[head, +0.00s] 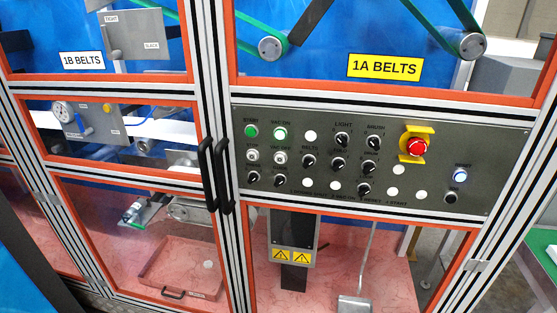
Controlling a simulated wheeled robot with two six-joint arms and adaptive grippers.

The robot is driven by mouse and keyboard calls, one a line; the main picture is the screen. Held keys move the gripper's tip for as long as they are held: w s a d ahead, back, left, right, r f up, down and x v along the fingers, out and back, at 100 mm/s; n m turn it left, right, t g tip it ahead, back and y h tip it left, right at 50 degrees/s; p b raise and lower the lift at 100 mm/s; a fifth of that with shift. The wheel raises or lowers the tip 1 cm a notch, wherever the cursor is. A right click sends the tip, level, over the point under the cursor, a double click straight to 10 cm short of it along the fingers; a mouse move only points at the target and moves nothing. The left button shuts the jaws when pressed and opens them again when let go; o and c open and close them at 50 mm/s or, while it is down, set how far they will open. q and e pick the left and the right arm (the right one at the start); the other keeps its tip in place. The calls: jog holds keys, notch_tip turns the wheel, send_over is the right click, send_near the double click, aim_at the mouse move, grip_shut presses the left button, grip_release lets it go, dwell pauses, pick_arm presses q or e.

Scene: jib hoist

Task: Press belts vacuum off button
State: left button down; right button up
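The grey control panel (300,189) spans the middle right of the head view, below the yellow "1A BELTS" sign (385,67). The white vacuum off button (280,157) sits in its second row, under a label that seems to read "VAC OFF". Neither of my grippers is in view.
A red emergency stop (416,147) on a yellow plate protrudes at the panel's right. Black knobs (309,161) lie right of the button. Two black door handles (222,175) stick out just left of the panel. Aluminium frame posts (207,90) border the doors.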

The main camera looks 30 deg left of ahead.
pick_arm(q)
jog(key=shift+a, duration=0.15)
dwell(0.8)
